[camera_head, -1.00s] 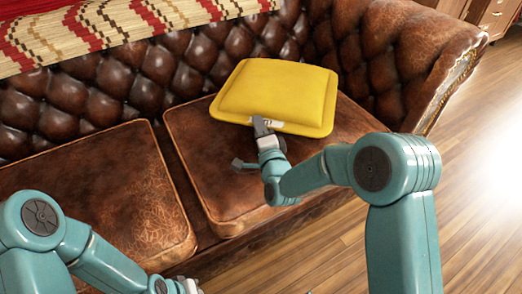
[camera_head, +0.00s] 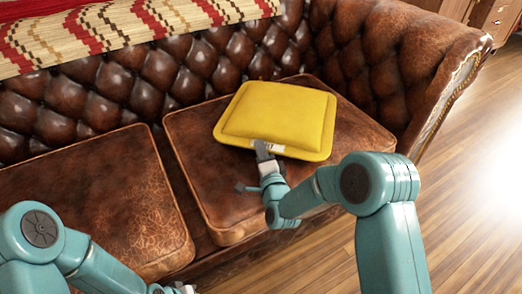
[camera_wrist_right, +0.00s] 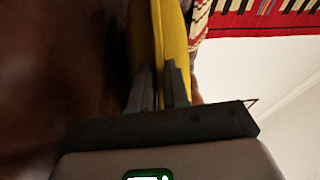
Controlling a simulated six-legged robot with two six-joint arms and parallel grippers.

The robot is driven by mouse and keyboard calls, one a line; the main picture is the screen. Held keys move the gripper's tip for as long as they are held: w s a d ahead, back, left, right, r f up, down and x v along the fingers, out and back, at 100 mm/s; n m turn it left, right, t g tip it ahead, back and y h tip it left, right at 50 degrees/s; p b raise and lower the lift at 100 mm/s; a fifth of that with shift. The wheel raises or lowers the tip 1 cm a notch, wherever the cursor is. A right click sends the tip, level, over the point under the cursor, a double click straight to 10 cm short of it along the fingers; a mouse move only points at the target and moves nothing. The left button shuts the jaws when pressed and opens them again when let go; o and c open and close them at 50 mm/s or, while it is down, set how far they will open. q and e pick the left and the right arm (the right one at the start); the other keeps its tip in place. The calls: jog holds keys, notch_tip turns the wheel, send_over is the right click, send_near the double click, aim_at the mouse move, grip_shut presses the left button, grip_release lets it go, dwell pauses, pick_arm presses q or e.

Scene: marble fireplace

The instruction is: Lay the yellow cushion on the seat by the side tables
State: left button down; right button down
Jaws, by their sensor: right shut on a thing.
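The yellow cushion (camera_head: 278,118) is over the right seat (camera_head: 205,185) of the brown leather sofa in the head view, lying nearly flat. Whether it touches the seat everywhere is hard to tell. My right gripper (camera_head: 264,153) is shut on the cushion's near edge, by a small white label. In the right wrist view, the cushion (camera_wrist_right: 172,40) stands edge-on between the two fingers (camera_wrist_right: 159,88). My left gripper (camera_head: 178,289) is only partly in view at the bottom edge, and its jaws cannot be made out. No side tables can be made out.
The sofa's left seat (camera_head: 90,200) is empty. A red and cream patterned throw (camera_head: 120,28) hangs over the backrest. The sofa's arm (camera_head: 430,60) rises at the right. Wooden floor (camera_head: 465,190) is clear at the right, and a wooden cabinet (camera_head: 498,20) stands at the far right.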

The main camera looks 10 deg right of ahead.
jog(key=shift+s+f, duration=0.15)
jog(key=shift+f, duration=0.35)
jog(key=c, duration=1.1)
grip_release()
jog(key=shift+f, duration=0.25)
jog(key=shift+r, duration=0.4)
jog(key=s+p, duration=0.1)
jog(key=s, duration=0.3)
jog(key=s+p, duration=0.1)
jog(key=s, duration=0.2)
jog(key=s+d+p, duration=0.1)
jog(key=s, duration=0.3)
jog(key=shift+s, duration=0.35)
pick_arm(q)
jog(key=r, duration=0.1)
jog(key=s+r, duration=0.1)
jog(key=s+r+g, duration=0.1)
jog(key=shift+s+d, duration=0.2)
jog(key=shift+d, duration=0.05)
